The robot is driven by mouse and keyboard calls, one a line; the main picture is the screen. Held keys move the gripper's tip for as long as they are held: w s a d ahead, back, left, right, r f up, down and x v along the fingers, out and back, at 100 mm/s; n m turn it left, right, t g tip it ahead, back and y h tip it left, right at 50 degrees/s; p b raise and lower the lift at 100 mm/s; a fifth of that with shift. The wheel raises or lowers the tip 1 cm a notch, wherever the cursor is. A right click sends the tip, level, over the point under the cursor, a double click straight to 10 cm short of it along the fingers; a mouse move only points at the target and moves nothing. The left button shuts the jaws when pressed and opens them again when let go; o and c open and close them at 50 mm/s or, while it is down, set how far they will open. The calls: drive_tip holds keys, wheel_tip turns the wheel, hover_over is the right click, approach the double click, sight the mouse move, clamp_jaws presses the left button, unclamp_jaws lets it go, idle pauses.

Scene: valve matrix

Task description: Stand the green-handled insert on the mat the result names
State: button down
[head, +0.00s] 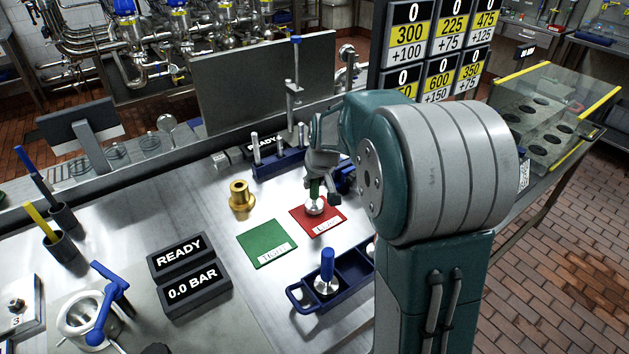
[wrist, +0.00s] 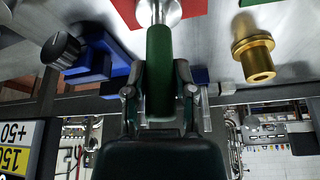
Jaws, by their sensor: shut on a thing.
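My gripper (head: 319,180) is shut on the green handle of the insert (head: 315,206), which hangs upright with its silver base down. The wrist view shows the green handle (wrist: 159,48) between my fingers (wrist: 160,90). The silver base is over the red mat (head: 330,222); I cannot tell whether it touches. The green mat (head: 266,243) lies to the left and is empty. Both mats have white labels too small to read surely. Two black displays read READY (head: 180,255) and 0.0 BAR (head: 193,289). Another display (head: 268,147) behind is partly hidden.
A brass fitting (head: 241,195) stands left of the red mat. A blue tray (head: 345,277) in front holds a blue-handled insert (head: 327,270). A blue rack (head: 277,164) with metal posts is behind. A blue-levered valve (head: 98,305) is at front left. My arm hides the right side.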

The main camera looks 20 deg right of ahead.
drive_tip(key=shift+c, duration=2.2)
unclamp_jaws()
drive_tip(key=shift+f, duration=0.1)
drive_tip(key=v, duration=1.1)
drive_tip(key=s+a, duration=0.5)
drive_tip(key=s, duration=0.7)
drive_tip(key=s+a+t, duration=0.1)
drive_tip(key=s+a, duration=0.4)
drive_tip(key=s, duration=0.6)
drive_tip(key=shift+s+a+f, duration=0.15)
drive_tip(key=shift+s+a, duration=0.1)
drive_tip(key=shift+s, duration=0.15)
